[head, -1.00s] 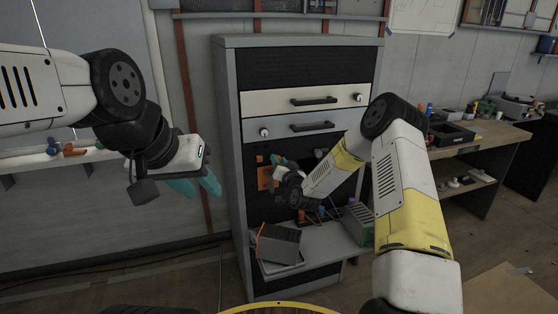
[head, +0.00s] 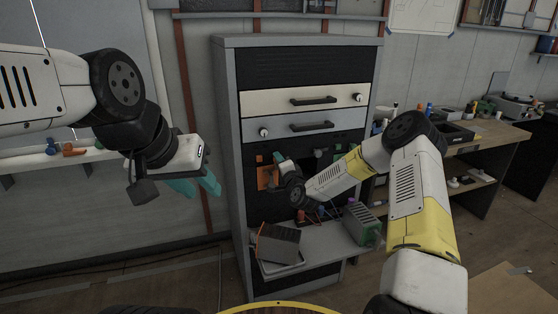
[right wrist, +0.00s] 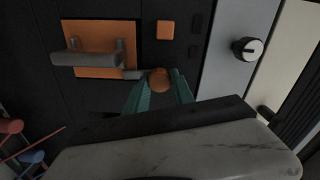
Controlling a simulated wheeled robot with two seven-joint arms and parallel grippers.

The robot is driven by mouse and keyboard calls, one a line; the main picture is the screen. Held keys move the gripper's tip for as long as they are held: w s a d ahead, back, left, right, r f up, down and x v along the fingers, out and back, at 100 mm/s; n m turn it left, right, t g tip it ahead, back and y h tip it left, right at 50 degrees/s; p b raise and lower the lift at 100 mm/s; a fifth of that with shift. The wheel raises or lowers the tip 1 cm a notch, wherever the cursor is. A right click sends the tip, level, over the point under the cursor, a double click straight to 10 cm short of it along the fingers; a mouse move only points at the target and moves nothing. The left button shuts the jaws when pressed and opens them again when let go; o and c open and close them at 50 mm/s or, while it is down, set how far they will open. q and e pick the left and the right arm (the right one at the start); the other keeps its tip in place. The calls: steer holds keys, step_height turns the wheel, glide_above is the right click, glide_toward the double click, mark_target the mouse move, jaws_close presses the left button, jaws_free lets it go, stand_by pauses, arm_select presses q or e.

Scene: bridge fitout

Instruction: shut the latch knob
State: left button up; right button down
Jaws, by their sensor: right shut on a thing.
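The latch knob, a small round orange knob (right wrist: 159,79), is on the dark cabinet front in the right wrist view. It sits between the teal fingertips of my right gripper (right wrist: 160,88), which is shut on it. In the head view my right gripper (head: 279,160) is at the cabinet below the grey drawer, and the knob is hidden there. Beside the knob is an orange plate (right wrist: 100,66) with a grey handle (right wrist: 85,56). My left gripper (head: 197,186) hangs empty left of the cabinet, its fingertips apart.
The cabinet (head: 230,150) has a cream drawer (head: 280,102) and a grey drawer (head: 290,127) above. A cluttered workbench (head: 490,135) stands at the right.

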steer(key=shift+f+m, duration=0.1)
steer(key=shift+m, duration=0.5)
steer(key=c, duration=1.1)
jaws_free()
steer(key=v, duration=0.8)
